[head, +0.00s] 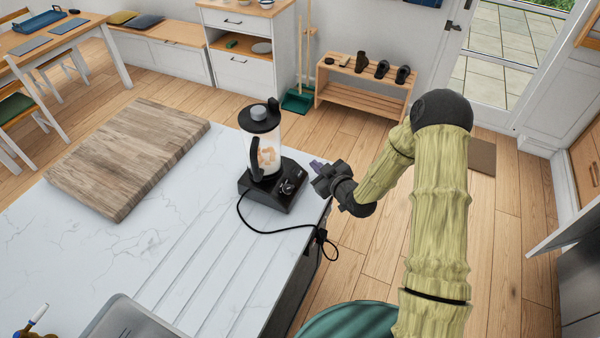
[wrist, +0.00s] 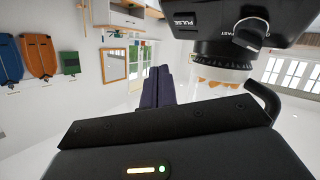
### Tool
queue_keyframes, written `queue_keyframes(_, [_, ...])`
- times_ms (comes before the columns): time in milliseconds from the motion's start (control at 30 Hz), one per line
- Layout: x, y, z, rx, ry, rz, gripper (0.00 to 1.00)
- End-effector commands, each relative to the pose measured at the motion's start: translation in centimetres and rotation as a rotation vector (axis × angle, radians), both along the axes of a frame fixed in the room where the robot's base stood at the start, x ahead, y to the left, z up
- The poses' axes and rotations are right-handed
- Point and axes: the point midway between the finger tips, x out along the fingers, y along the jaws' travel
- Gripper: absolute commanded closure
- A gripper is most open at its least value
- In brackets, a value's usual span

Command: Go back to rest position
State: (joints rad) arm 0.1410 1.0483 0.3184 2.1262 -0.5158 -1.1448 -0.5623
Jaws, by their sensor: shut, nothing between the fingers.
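My gripper (head: 318,166) is at the counter's right edge, just right of the blender, with my arm reaching in from the right. Its dark fingers (wrist: 158,74) are together and hold nothing in the wrist view. The blender (head: 263,150) stands upright on the white counter, with pale orange pieces in its clear jar and a black lid on top. In the wrist view the blender's black base (wrist: 225,20) looms close at the upper right, upside down, with its dial and PULSE label showing. I cannot tell whether the fingers touch it.
A wooden board (head: 130,155) lies on the counter (head: 190,235) left of the blender. A black cord (head: 260,230) runs to the counter's right edge. A shoe rack (head: 362,88) stands by the wall. Open wooden floor (head: 490,225) lies right of my arm.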

Motion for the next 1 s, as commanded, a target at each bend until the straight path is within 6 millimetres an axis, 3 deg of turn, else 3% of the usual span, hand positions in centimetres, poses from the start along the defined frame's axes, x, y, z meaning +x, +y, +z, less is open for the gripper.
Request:
queue_keyframes(467, [-0.1,-0.5,0.5,-0.027,0.032,-0.006,1.0])
queue_keyframes(767, [-2.4,-4.9,3.0,-0.174,0.283,-0.121,1.0])
queue_keyframes(1000, [-6.8,-9.6,6.0,-0.243,0.515,-0.299,1.0])
